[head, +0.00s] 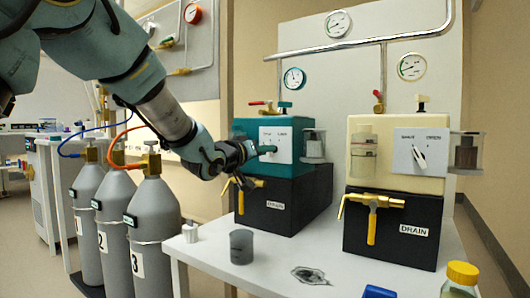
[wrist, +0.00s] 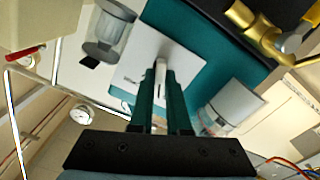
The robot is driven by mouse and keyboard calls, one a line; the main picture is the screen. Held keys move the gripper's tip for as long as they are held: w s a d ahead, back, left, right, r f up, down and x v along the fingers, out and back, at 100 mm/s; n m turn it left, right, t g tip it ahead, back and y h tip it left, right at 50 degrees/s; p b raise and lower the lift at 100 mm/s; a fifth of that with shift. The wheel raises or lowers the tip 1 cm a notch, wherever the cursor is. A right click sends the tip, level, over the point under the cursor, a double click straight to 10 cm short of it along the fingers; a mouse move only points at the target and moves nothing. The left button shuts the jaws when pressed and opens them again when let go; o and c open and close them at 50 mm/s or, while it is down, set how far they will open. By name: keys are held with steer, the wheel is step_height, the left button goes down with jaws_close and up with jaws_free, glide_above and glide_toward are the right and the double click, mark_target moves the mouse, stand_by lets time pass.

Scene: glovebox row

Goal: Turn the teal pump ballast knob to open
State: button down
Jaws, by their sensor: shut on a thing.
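The teal pump (head: 310,130) stands on a black base at the left of the white bench. Its white plate (head: 283,135) faces me; its lettering is too small to read. My gripper (head: 266,150) reaches in from the left and meets this plate. In the wrist view my gripper (wrist: 161,88) has its two teal fingers shut on the light-coloured knob (wrist: 160,70), one on each side. The knob lies along the line of the fingers. In the head view the knob is hidden behind my gripper.
A cream pump (head: 370,180) with its own knob (head: 419,156) stands to the right. Brass drain valves (head: 372,201) stick out in front. A grey cup (head: 241,247), a blue item (head: 378,292) and a yellow-capped jar (head: 461,280) are on the bench. Gas cylinders (head: 155,215) stand left.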

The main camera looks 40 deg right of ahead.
steer(key=shift+m+b, duration=0.7)
steer(key=shift+m, duration=1.6)
steer(key=c, duration=0.9)
jaws_free()
steer(key=p+v, duration=0.2)
steer(key=v, duration=0.9)
